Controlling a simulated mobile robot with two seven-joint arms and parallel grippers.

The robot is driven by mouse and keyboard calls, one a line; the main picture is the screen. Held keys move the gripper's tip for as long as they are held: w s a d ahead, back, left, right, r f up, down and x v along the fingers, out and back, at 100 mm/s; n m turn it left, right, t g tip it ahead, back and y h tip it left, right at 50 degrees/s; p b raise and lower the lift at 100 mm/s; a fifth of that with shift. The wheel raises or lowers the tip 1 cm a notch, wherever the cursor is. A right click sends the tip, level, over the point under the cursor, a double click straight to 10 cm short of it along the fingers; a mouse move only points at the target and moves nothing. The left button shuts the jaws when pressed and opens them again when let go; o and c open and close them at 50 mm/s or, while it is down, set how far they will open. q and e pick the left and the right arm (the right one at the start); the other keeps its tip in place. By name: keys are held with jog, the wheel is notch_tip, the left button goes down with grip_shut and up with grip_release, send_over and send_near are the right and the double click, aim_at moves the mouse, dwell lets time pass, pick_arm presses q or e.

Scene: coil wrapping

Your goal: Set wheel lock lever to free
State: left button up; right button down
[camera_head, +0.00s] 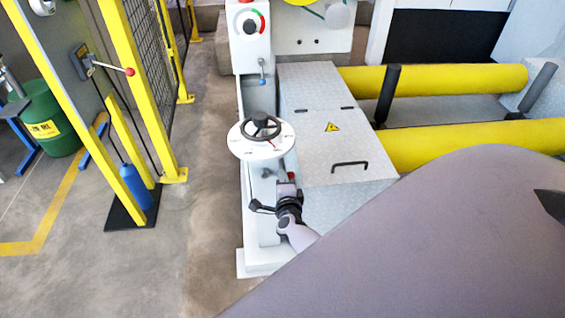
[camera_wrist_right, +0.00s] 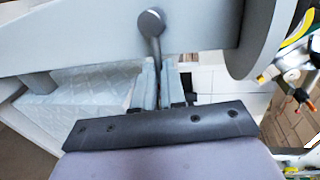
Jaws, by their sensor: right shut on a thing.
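The white round dial (camera_head: 246,150) with a dark handwheel (camera_head: 262,127) sits on the machine's side post in the head view. Just below the dial, my right gripper (camera_head: 284,188) is close to the post. In the right wrist view, a dark grey lever (camera_wrist_right: 154,42) with a round end hangs down from a grey body. Its lower end runs between the fingers of my right gripper (camera_wrist_right: 157,88), which are shut on it. In the head view the lever is too small and hidden to make out clearly. My left gripper is not in view.
Yellow rollers (camera_head: 440,80) and a grey metal cover (camera_head: 325,130) with a black handle lie right of the post. A yellow fence post (camera_head: 150,100) and a green drum (camera_head: 50,115) stand at left. The floor between fence and machine is clear.

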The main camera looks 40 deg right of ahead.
jog(key=c, duration=1.2)
grip_release()
jog(key=p+v, duration=0.3)
jog(key=v, duration=0.4)
jog(key=shift+p, duration=0.4)
jog(key=shift+s, duration=0.1)
jog(key=shift+r, duration=0.1)
